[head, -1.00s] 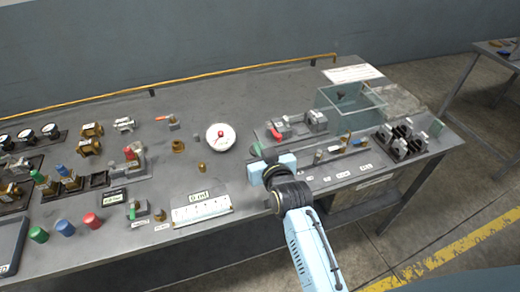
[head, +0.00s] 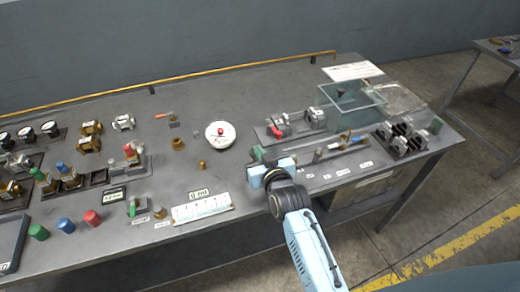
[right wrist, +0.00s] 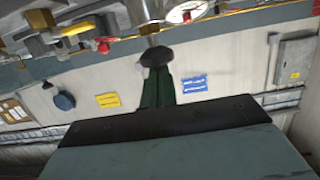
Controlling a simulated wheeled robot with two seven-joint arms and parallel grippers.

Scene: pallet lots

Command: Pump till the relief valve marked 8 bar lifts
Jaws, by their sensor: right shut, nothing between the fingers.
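My right gripper (head: 258,155) is over the front part of the bench. Its dark green fingers are shut and empty in the right wrist view (right wrist: 160,88). A black knob on a metal rod (right wrist: 157,56) is right at the fingertips there; I cannot tell whether they touch. A round white gauge (head: 220,136) with a red centre lies left of the gripper; its reading is too small to make out. A row of small fittings with labels (head: 343,172) stands to the right; I cannot read an 8 bar mark. My left gripper is not in view.
A clear-walled tank (head: 352,103) and a red-handled fitting (head: 277,132) stand behind and right of the gripper. Several valves, gauges and coloured caps (head: 92,218) crowd the left. The bench's back middle is clear.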

